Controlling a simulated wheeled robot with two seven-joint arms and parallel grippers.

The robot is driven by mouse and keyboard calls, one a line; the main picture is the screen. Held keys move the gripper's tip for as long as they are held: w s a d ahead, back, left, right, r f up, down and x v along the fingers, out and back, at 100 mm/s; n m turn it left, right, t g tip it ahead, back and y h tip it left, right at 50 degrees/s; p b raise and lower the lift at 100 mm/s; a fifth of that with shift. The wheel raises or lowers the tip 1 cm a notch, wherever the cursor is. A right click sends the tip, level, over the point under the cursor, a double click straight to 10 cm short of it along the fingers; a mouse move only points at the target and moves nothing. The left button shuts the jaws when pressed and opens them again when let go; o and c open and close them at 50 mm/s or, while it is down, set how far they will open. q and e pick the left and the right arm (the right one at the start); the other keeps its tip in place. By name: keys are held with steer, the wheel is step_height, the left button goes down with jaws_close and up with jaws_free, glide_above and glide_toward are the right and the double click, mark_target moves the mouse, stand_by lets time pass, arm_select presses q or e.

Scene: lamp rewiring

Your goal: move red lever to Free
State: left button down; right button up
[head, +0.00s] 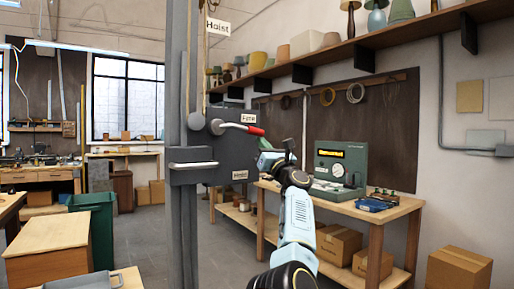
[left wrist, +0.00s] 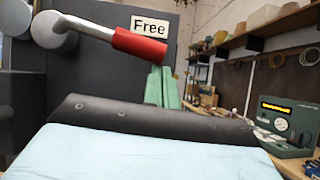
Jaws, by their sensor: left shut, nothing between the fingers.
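The red-handled lever (head: 256,131) sits on a grey box on a tall grey post. Its metal arm runs right from a round hub, tilted slightly down to the red grip. The "Free" label (head: 249,118) is just above the grip; a lower label (head: 239,175) is near the box's bottom. My left gripper (head: 265,145) is just below the grip. In the left wrist view, its green fingers (left wrist: 162,86) are together and empty, just under the red grip (left wrist: 140,46); I cannot tell whether they touch it. My right gripper is not in view.
A wooden bench (head: 375,216) with a green instrument (head: 338,169) and a blue tray (head: 374,203) stands behind my arm. Cardboard boxes (head: 460,270) are at lower right. A green bin (head: 92,230) stands left of the post. Floor left of the post is open.

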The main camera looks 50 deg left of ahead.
arm_select(q)
steer(key=a+f+b+v, duration=0.1)
steer(key=v, duration=1.1)
steer(key=shift+s+d+f, duration=0.25)
steer(key=shift+d+f, duration=0.05)
steer(key=shift+f, duration=0.2)
